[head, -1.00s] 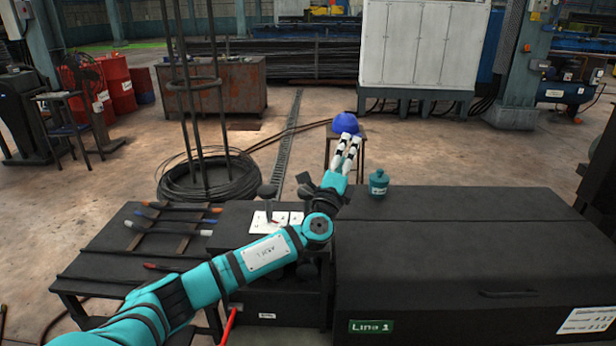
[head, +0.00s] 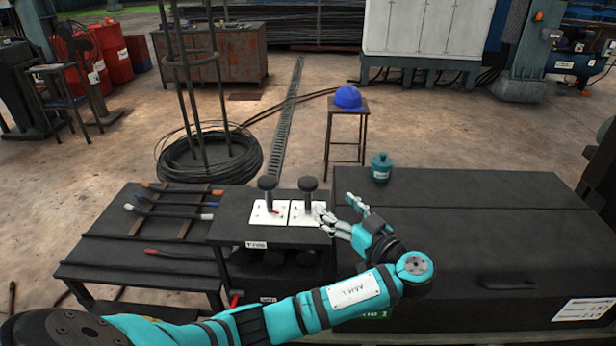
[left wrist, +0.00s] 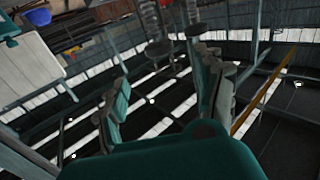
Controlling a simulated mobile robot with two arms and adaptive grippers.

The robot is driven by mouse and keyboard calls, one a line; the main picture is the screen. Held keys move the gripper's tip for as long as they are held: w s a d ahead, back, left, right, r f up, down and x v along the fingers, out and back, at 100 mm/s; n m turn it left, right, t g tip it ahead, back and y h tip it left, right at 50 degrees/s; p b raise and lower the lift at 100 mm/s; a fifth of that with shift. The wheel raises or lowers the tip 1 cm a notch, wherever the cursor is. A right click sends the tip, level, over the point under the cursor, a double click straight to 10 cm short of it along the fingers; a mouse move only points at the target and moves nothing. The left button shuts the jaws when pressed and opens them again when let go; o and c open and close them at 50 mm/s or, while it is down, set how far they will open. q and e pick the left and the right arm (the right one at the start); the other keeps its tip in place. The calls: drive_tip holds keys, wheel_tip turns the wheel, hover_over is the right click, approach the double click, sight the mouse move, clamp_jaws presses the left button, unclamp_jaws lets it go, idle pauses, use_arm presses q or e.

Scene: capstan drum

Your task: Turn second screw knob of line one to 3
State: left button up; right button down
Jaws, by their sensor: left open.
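Two black screw knobs stand upright on white dial plates on a dark box. The left knob (head: 267,184) has a plate (head: 268,213) with a red pointer mark. The right knob (head: 309,185) stands on the second plate (head: 304,213); its numbers are too small to read. My left gripper (head: 336,205) is open and empty, just right of the right knob, with one finger close to that plate's right edge. I cannot tell whether it touches. In the left wrist view its fingers (left wrist: 160,85) are spread apart; no knob is clearly identifiable there. My right gripper is not in view.
A long dark cabinet (head: 480,230) fills the right, with a teal canister (head: 381,168) on it. Tools lie on the left table (head: 110,235). A blue cap (head: 348,98) sits on a stool behind.

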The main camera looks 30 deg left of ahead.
sight(314, 186)
use_arm(q)
drive_tip(key=p+x, duration=0.3)
drive_tip(key=x, duration=0.7)
drive_tip(key=shift+w+a+r, duration=0.1)
drive_tip(key=shift+a+r, duration=0.05)
drive_tip(key=shift+w+a, duration=0.3)
drive_tip(key=shift+a, duration=0.4)
drive_tip(key=shift+c, duration=0.3)
drive_tip(key=c, duration=1.1)
